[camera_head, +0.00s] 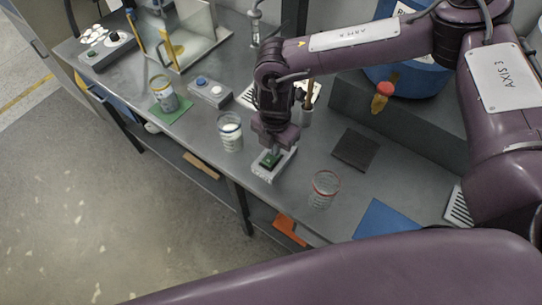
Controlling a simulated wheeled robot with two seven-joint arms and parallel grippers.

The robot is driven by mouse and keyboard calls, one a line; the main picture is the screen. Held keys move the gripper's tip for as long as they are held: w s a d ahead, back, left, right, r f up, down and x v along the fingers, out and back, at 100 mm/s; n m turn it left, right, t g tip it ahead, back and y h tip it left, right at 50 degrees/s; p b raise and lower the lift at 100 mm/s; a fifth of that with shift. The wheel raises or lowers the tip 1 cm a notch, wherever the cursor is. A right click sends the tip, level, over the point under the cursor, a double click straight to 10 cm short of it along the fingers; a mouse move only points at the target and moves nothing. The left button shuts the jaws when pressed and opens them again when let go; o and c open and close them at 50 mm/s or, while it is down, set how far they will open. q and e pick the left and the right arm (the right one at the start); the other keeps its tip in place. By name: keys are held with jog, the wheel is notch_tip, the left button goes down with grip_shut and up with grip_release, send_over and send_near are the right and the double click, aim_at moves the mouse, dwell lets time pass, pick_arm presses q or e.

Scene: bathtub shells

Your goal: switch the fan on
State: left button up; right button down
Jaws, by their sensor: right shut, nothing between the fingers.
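I cannot make out a fan in the head view. A small pale box with a green top face (268,163) sits near the front edge of the grey bench. It may be the switch, but I cannot tell. My right gripper (273,149) is shut and empty, pointing down right over this box. Its fingertips are at or just above the green face; contact cannot be told. It hides part of the box. My left gripper is not in view.
Glass jars stand left (230,132) and right (324,189) of the green-topped box. A grey box with a blue knob (210,90) and a jar on a green mat (163,94) are farther left. A dark square pad (356,149) lies right.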

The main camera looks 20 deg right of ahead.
jog(key=shift+r, duration=0.1)
notch_tip(320, 180, up, 7)
jog(key=p, duration=0.6)
dwell(0.6)
